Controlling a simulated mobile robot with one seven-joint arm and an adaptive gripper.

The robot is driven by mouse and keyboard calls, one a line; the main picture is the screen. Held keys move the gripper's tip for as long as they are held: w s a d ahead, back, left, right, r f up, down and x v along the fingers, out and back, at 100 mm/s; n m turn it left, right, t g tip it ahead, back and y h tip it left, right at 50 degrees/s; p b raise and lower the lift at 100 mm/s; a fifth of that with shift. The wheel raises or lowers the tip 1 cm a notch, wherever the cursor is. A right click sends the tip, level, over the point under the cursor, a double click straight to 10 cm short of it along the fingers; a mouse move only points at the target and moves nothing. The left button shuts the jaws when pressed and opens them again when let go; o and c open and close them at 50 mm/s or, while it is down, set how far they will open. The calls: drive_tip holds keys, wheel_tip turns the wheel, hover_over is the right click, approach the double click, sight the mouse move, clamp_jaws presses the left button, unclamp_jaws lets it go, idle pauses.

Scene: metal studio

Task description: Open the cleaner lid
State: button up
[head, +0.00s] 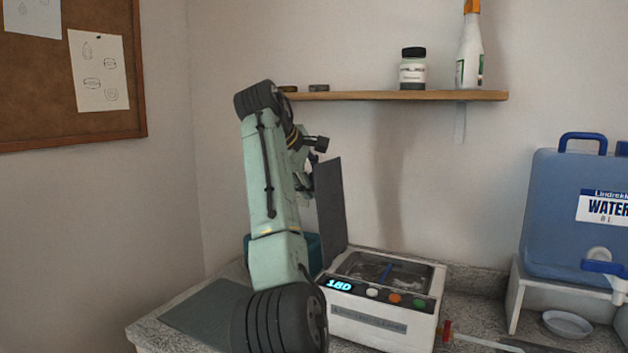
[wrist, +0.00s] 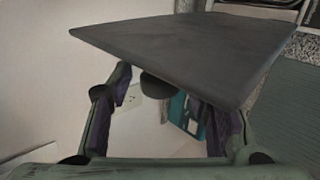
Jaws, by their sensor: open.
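The cleaner (head: 382,318) is a white box on the counter with a lit display reading 180 and coloured buttons on its front. Its dark grey lid (head: 330,212) stands roughly upright at the left side, and the basin is uncovered. In the wrist view the lid (wrist: 195,48) spans the upper part as a large slab, close to my fingers. A dark round knob (wrist: 155,86) shows under the slab between the fingers. My gripper (wrist: 160,92) is open, at the lid's left side. In the head view my arm partly hides it; I cannot tell whether the fingers touch the lid.
A blue water container (head: 560,220) on a white stand is at the right. A wooden shelf (head: 430,96) with bottles hangs above. A red-tipped tool (head: 446,332) lies right of the cleaner. A dark mat (head: 205,320) is at the left.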

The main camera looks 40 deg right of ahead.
drive_tip(key=v, duration=1.2)
drive_tip(key=shift+w+a+f, duration=0.1)
